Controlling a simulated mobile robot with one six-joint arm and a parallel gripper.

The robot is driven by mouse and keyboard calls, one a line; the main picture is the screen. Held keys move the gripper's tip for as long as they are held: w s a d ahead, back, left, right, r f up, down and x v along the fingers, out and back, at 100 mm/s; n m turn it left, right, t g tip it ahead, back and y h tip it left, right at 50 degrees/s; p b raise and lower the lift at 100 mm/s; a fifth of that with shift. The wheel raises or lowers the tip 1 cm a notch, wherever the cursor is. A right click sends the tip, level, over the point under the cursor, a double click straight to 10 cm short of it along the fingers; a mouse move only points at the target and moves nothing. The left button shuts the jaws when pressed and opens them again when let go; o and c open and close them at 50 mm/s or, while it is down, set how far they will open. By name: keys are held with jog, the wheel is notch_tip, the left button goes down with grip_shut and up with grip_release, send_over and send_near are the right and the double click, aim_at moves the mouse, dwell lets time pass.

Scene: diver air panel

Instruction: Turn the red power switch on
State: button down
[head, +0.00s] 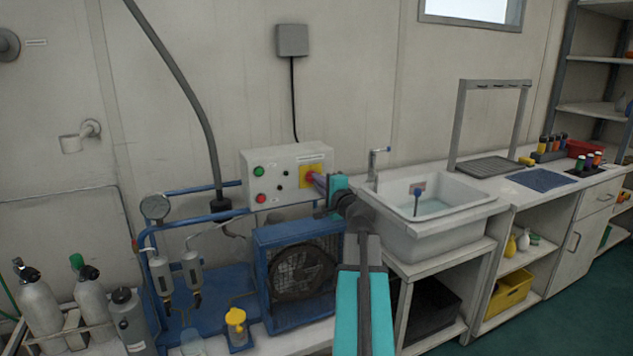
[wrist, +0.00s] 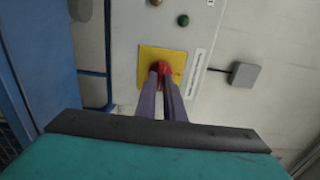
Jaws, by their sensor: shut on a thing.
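The red power switch (wrist: 162,72) sits on a yellow plate (wrist: 175,57) on the control box. In the head view the yellow plate (head: 311,171) is at the right side of the light grey control box (head: 262,167), and my gripper hides most of the switch. My gripper (head: 313,179) reaches the switch from the right. In the wrist view my gripper (wrist: 161,74) has its two fingers shut on the red switch, one on each side. The exact turn position of the switch cannot be told.
Green (head: 258,171) and red (head: 261,198) buttons are on the box's left. Below stands the blue compressor frame with a fan (head: 302,270). A sink (head: 433,200) is to the right. Gas cylinders (head: 40,305) stand at the lower left.

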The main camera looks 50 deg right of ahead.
jog(key=shift+w+a+r, duration=0.1)
jog(key=shift+w+r, duration=0.05)
jog(key=c, duration=1.9)
grip_release()
jog(key=shift+o, duration=0.2)
jog(key=b+v, duration=1.1)
jog(key=v, duration=0.2)
jog(key=shift+s, duration=0.35)
jog(key=shift+a, duration=0.1)
